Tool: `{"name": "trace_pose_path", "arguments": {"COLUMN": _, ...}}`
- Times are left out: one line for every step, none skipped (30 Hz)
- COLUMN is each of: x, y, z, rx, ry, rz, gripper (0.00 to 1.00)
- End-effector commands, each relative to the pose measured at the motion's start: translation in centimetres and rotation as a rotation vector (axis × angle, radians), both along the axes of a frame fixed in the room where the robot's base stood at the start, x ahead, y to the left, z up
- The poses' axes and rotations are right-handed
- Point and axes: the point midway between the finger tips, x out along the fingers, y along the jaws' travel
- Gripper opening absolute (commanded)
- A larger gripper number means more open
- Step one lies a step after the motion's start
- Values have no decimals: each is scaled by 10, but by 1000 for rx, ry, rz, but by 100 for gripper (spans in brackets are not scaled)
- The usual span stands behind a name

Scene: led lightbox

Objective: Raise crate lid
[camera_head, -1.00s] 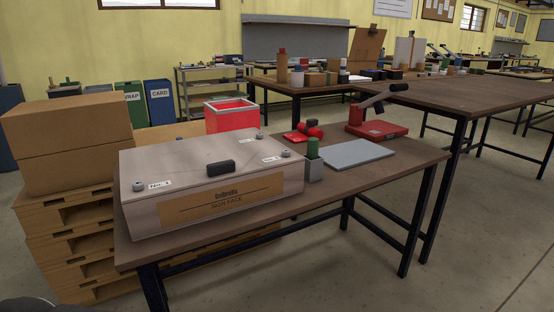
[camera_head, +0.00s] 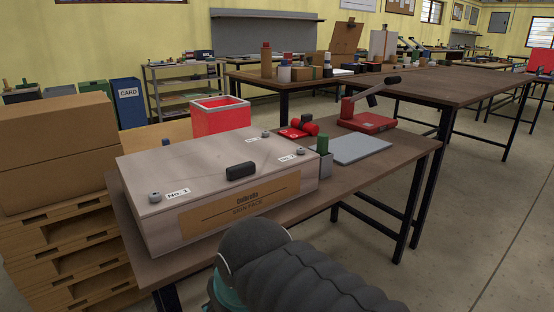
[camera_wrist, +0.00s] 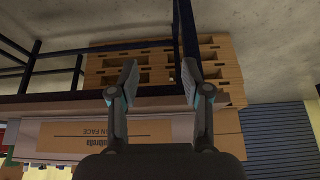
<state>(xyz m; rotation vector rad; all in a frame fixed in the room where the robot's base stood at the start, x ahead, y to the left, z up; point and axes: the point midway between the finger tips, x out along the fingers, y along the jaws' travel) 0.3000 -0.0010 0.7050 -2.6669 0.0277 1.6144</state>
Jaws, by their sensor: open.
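The pale wooden crate (camera_head: 215,222) stands on the brown table in the head view, with a printed tan label on its front. Its lid (camera_head: 190,168) lies flat and shut, with a black handle (camera_head: 240,171) near the front edge. Small round grey fittings and tags, one reading "No. 1" (camera_head: 178,193), sit on the lid. In the wrist view the crate front (camera_wrist: 70,138) appears upside down, low in the picture. My gripper (camera_wrist: 157,82) is open and empty, its two fingers apart and in front of the crate's side of the table. The handle is not visible in the wrist view.
My dark ribbed arm fills the lower middle of the head view. Pallets (camera_head: 60,245) with cartons stand at left.

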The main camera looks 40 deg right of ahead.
Motion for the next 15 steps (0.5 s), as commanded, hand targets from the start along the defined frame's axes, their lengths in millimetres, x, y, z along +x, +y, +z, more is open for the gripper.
{"name": "trace_pose_path", "arguments": {"x": 7, "y": -1, "z": 11, "rx": 11, "ry": 9, "rz": -27, "gripper": 48}}
{"name": "trace_pose_path", "arguments": {"x": 12, "y": -1, "z": 19, "rx": 20, "ry": 17, "rz": -47, "gripper": 48}}
{"name": "trace_pose_path", "arguments": {"x": 19, "y": -3, "z": 31, "rx": 35, "ry": 29, "rz": -84, "gripper": 48}}
{"name": "trace_pose_path", "arguments": {"x": 25, "y": -5, "z": 41, "rx": 47, "ry": 40, "rz": -115, "gripper": 48}}
{"name": "trace_pose_path", "arguments": {"x": 32, "y": -7, "z": 52, "rx": 59, "ry": 52, "rz": -150, "gripper": 48}}
{"name": "trace_pose_path", "arguments": {"x": 42, "y": -11, "z": 67, "rx": 79, "ry": 68, "rz": -204, "gripper": 48}}
{"name": "trace_pose_path", "arguments": {"x": 49, "y": -14, "z": 79, "rx": 93, "ry": 82, "rz": -245, "gripper": 48}}
{"name": "trace_pose_path", "arguments": {"x": 57, "y": -18, "z": 90, "rx": 108, "ry": 95, "rz": -288, "gripper": 48}}
{"name": "trace_pose_path", "arguments": {"x": 67, "y": -23, "z": 104, "rx": 126, "ry": 114, "rz": -345, "gripper": 48}}
{"name": "trace_pose_path", "arguments": {"x": 74, "y": -26, "z": 115, "rx": 140, "ry": 128, "rz": -389, "gripper": 48}}
{"name": "trace_pose_path", "arguments": {"x": 81, "y": -30, "z": 125, "rx": 153, "ry": 141, "rz": -433, "gripper": 48}}
{"name": "trace_pose_path", "arguments": {"x": 91, "y": -36, "z": 139, "rx": 170, "ry": 157, "rz": -490, "gripper": 48}}
{"name": "trace_pose_path", "arguments": {"x": 98, "y": -40, "z": 148, "rx": 183, "ry": 170, "rz": -532, "gripper": 48}}
{"name": "trace_pose_path", "arguments": {"x": 105, "y": -44, "z": 157, "rx": 195, "ry": 181, "rz": -575, "gripper": 48}}
{"name": "trace_pose_path", "arguments": {"x": 114, "y": -50, "z": 169, "rx": 211, "ry": 197, "rz": -635, "gripper": 48}}
